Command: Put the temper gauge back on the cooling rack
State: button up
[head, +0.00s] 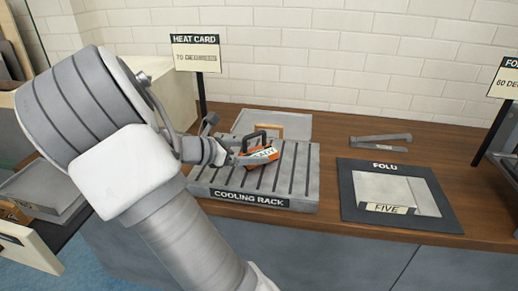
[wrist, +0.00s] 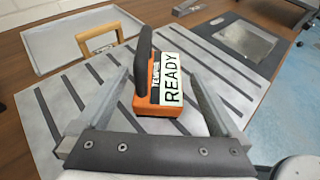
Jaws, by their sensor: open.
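The temper gauge (head: 259,154) is an orange block with a black handle and a white label reading READY. It is on the slatted grey cooling rack (head: 268,201), near the rack's middle. It also shows in the wrist view (wrist: 160,85), where the cooling rack (wrist: 50,135) spreads beneath it. My gripper (head: 240,158) is open over the rack. In the wrist view its two fingers (wrist: 165,88) stand apart on either side of the gauge, with a gap visible on each side. Whether the gauge rests fully flat is hard to tell.
A heat card sign (head: 196,53) stands at the back left.

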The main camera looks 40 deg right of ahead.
jog(key=p+v, duration=0.2)
jog(key=v, duration=0.6)
jog(key=shift+a+r, duration=0.1)
jog(key=shift+a, duration=0.05)
jog(key=s+m+y, duration=0.1)
jog(key=s+a+m+y, duration=0.1)
jog(key=s+m, duration=0.1)
jog(key=s+m+y, duration=0.1)
jog(key=s+y, duration=0.1)
jog(key=shift+s+a, duration=0.2)
jog(key=shift+a, duration=0.15)
jog(key=s+a+r+m+t+y, duration=0.3)
jog(key=s+a+m+y, duration=0.1)
jog(key=s+a+m, duration=0.2)
jog(key=s+a+r+m+t+y, duration=0.3)
jog(key=s+a+r+m+y, duration=0.1)
jog(key=s+a+m, duration=0.3)
jog(key=shift+s+a+r+t+y, duration=0.35)
jog(key=shift+s+a+y, duration=0.35)
jog(key=shift+s+a, duration=0.15)
notch_tip(320, 180, up, 17)
jog(key=p, duration=1.7)
jog(key=shift+f, duration=0.2)
